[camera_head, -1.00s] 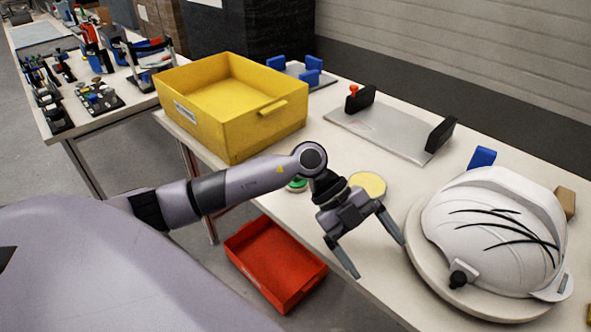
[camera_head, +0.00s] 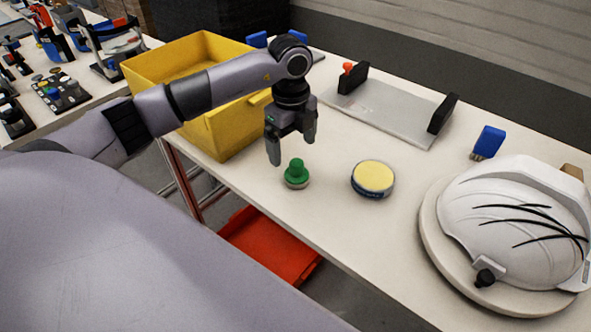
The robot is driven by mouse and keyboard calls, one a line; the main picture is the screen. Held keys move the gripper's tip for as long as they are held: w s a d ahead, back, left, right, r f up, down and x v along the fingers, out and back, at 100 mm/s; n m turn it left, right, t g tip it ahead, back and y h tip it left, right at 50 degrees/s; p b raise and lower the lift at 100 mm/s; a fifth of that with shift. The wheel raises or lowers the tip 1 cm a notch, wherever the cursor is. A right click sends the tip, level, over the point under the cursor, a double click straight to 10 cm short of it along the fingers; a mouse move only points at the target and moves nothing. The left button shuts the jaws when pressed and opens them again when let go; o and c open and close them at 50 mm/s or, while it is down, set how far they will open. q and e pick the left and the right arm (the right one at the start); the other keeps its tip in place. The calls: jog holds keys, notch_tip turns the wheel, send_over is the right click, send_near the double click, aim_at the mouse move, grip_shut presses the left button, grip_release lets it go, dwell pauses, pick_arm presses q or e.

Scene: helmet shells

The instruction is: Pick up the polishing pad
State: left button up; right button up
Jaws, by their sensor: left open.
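The polishing pad (camera_head: 297,175), seemingly the small round pad with a green knob on top, stands upright on the white table near its front edge. My left gripper (camera_head: 292,151) points down just above the green knob, with its fingers apart and nothing between them. One finger is to the left of the knob and the other is behind it to the right. A round tin with a yellow top (camera_head: 373,178) stands to the right of the pad. My right gripper is out of view.
A yellow bin (camera_head: 235,130) stands left of the gripper, close to my forearm. A white helmet shell (camera_head: 515,215) with black streaks rests on a round stand at right. A grey plate with black end blocks (camera_head: 395,115) lies behind. A red bin (camera_head: 270,245) is below the table.

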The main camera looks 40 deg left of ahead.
aim_at(296, 162)
pick_arm(q)
jog(key=f, duration=0.1)
jog(key=d+f, duration=0.1)
jog(key=f, duration=0.1)
jog(key=s+f, duration=0.1)
jog(key=f, duration=0.1)
jog(key=shift+s+d+f+p, duration=0.1)
jog(key=shift+d+f+p, duration=0.15)
jog(key=shift+d+p, duration=0.15)
jog(key=shift+f, duration=0.35)
jog(key=c, duration=1.1)
jog(key=shift+c, duration=0.2)
jog(key=shift+r, duration=0.1)
notch_tip(296, 162, up, 20)
jog(key=shift+o, duration=0.6)
